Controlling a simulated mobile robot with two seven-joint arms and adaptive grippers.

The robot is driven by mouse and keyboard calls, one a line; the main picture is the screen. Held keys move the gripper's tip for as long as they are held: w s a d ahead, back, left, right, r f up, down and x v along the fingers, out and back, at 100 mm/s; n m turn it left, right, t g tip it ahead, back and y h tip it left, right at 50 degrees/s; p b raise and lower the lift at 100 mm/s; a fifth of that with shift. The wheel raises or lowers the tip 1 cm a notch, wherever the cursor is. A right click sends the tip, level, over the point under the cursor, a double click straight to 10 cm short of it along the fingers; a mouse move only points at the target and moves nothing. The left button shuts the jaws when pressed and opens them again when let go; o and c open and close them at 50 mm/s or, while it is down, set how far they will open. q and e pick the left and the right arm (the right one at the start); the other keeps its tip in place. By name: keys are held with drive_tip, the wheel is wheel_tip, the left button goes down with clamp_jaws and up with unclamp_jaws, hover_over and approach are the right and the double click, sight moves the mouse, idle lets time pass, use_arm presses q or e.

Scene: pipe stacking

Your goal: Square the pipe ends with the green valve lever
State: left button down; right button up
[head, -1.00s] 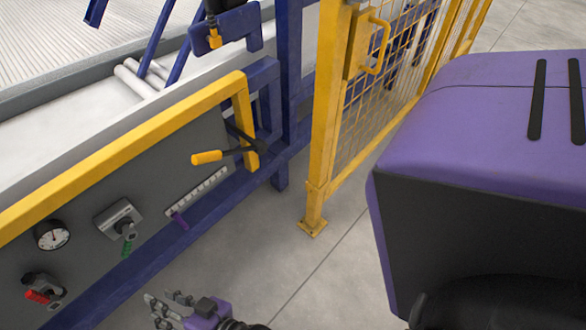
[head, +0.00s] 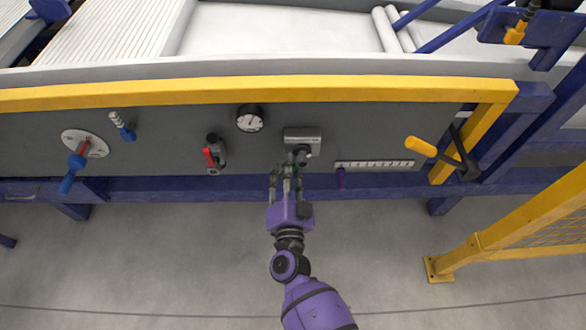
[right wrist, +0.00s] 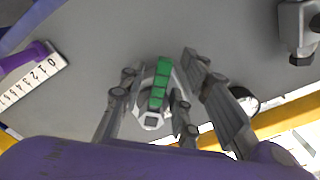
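The green valve lever (right wrist: 158,88) hangs below a grey valve block (head: 302,136) on the dark panel. In the head view, my right gripper (head: 286,176) is in front of the lever and hides most of it; only a little green shows. In the right wrist view, the lever lies between the two spread fingers of the gripper (right wrist: 160,95), with a gap on each side. The gripper is open and no firm contact shows. My left gripper is out of view.
A red-handled valve (head: 212,155) and a gauge (head: 249,119) are left of the green lever. A scale with a purple pointer (head: 341,178) and a yellow-handled crank (head: 424,147) are to the right. A yellow fence (head: 520,225) stands at lower right; floor in front is clear.

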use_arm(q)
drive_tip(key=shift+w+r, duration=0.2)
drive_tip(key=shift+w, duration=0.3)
use_arm(e)
drive_tip(key=shift+w, duration=0.45)
clamp_jaws()
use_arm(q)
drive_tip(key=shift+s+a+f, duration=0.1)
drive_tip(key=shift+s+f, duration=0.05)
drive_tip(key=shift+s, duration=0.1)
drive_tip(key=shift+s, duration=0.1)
use_arm(e)
drive_tip(key=shift+d, duration=0.1)
